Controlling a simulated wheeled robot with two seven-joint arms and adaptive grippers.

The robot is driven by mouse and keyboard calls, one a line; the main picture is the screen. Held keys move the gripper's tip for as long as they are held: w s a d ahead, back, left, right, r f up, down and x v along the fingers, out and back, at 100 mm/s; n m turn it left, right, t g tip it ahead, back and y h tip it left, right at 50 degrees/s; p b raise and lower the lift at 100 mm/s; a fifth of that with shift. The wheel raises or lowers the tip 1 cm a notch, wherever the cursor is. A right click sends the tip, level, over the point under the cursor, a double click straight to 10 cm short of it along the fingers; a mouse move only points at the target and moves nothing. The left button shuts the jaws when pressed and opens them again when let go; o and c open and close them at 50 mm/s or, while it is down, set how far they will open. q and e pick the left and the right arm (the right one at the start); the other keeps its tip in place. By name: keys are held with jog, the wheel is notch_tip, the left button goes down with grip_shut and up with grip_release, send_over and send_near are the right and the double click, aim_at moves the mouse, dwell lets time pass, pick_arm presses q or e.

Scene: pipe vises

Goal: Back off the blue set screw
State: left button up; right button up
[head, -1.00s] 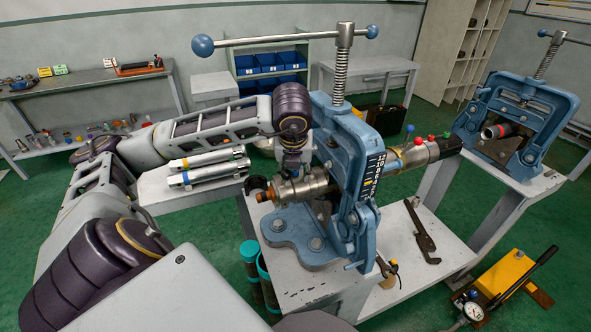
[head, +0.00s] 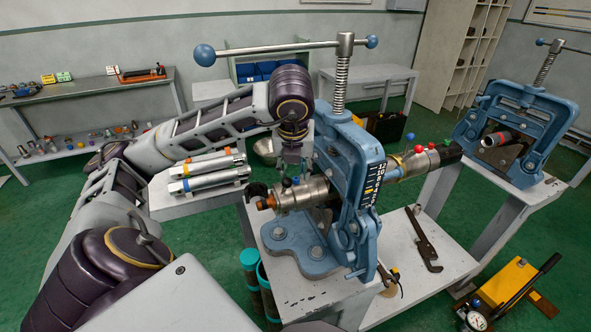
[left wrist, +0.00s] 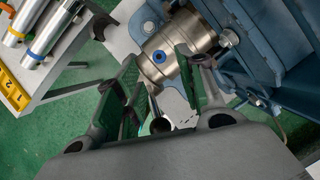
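The blue set screw (head: 287,182) stands on top of the steel fitting (head: 306,194) at the left side of the near blue vise (head: 350,180). In the left wrist view the screw (left wrist: 158,57) shows as a blue ring with a dark centre on the fitting's side. My left gripper (head: 292,162) is above the fitting, pointing down, with a small gap to the screw. In the left wrist view its fingers are spread apart and empty, with the screw beyond and between their tips. My right gripper is not in view.
A second fitting with blue, red and green knobs (head: 420,158) is right of the vise. Two steel cylinders (head: 208,171) lie on a low stand at left. A wrench (head: 423,242) lies on the lower bench. The vise handle (head: 280,48) crosses above my left wrist.

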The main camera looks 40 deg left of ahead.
pick_arm(q)
jog(key=shift+v, duration=1.1)
